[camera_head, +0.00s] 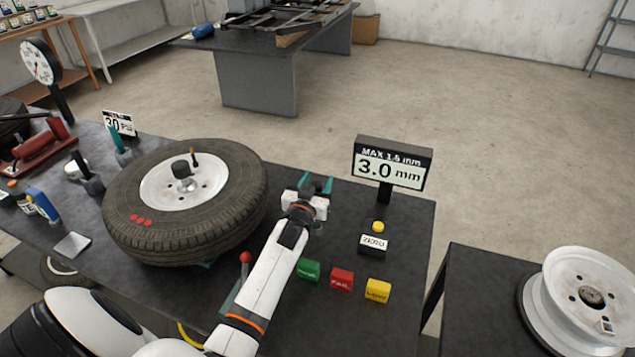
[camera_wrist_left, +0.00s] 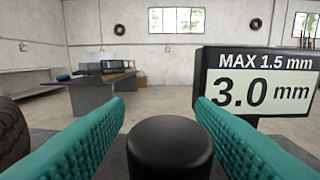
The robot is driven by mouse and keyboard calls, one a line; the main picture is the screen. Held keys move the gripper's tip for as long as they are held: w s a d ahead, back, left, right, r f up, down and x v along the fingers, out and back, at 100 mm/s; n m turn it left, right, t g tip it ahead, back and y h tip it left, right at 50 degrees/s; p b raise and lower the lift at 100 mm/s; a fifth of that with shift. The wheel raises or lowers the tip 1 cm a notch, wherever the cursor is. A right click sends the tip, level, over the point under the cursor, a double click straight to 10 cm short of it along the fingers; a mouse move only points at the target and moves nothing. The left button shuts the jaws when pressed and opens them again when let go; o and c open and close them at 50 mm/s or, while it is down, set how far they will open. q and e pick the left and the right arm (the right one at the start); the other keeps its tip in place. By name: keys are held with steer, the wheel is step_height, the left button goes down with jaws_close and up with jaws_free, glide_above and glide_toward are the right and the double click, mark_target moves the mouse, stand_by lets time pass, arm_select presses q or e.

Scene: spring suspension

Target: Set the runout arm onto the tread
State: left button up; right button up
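The tyre (camera_head: 185,246) lies flat on the dark bench with a white rim (camera_head: 165,190); its dark tread shows around the side and at the left edge of the left wrist view (camera_wrist_left: 10,135). My left gripper (camera_head: 317,182) is just right of the tyre, apart from the tread. Its teal fingers (camera_wrist_left: 160,110) are spread. A black round knob (camera_wrist_left: 170,148), perhaps part of the runout arm, stands between them, with a gap at its left; contact on the right is unclear. The rest of the runout arm cannot be made out. My right gripper is not in view.
A display (camera_head: 392,165) reads 3.0 mm, MAX 1.5 mm, behind a ZERO box (camera_head: 373,244). Green (camera_head: 308,270), red (camera_head: 342,281) and yellow (camera_head: 377,291) blocks stand right of my arm. A red-topped lever (camera_head: 245,258) stands left of it.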

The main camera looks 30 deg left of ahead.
arm_select(q)
steer(key=shift+s+d, duration=0.15)
steer(key=shift+s, duration=0.15)
steer(key=b+v, duration=0.1)
steer(key=v, duration=1)
steer(key=shift+s+b, duration=0.25)
steer(key=shift+b, duration=0.15)
